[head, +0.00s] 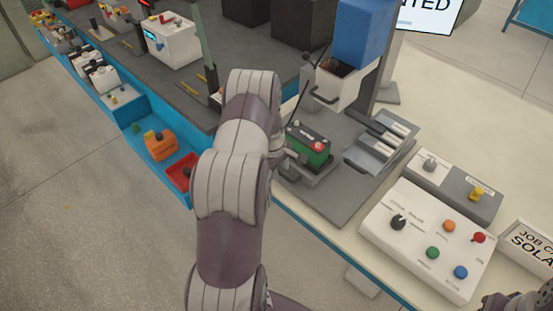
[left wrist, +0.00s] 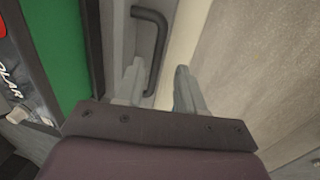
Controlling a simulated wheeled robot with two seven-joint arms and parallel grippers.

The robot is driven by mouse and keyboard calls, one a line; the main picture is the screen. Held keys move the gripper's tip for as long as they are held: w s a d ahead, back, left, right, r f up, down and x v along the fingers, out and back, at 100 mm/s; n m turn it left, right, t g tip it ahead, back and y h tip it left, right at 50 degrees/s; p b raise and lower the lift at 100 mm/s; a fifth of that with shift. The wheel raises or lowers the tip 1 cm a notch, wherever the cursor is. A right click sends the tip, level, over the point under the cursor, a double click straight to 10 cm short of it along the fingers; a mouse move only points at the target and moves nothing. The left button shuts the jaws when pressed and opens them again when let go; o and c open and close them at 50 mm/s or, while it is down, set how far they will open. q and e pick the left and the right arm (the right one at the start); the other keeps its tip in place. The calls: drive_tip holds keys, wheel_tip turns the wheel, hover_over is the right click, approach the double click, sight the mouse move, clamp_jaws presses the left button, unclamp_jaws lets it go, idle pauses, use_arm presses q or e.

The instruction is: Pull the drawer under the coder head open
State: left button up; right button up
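The blue coder head (head: 364,32) stands at the back of the dark grey station. A pale drawer-like box (head: 350,88) with a dark handle (head: 321,97) sits below it. My left gripper (head: 288,160) is beside the green battery (head: 308,146), partly hidden by my arm. In the left wrist view its two fingers (left wrist: 158,88) are apart, with a dark curved handle (left wrist: 152,40) ahead and its lower end between them. I cannot tell whether they touch it, or if it is the same handle. My right gripper (head: 515,301) is cut off at the lower right corner.
A white control box (head: 428,240) with coloured buttons and a grey switch box (head: 454,188) stand right of the station. A sloped rack (head: 381,143) is beside the battery. A blue tray (head: 150,130) with coloured items lies left of my arm.

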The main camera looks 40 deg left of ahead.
use_arm(q)
wheel_tip(320, 180, up, 11)
drive_tip(key=s+b, duration=0.1)
drive_tip(key=s, duration=0.1)
drive_tip(key=shift+s, duration=0.3)
drive_tip(key=shift+a, duration=0.1)
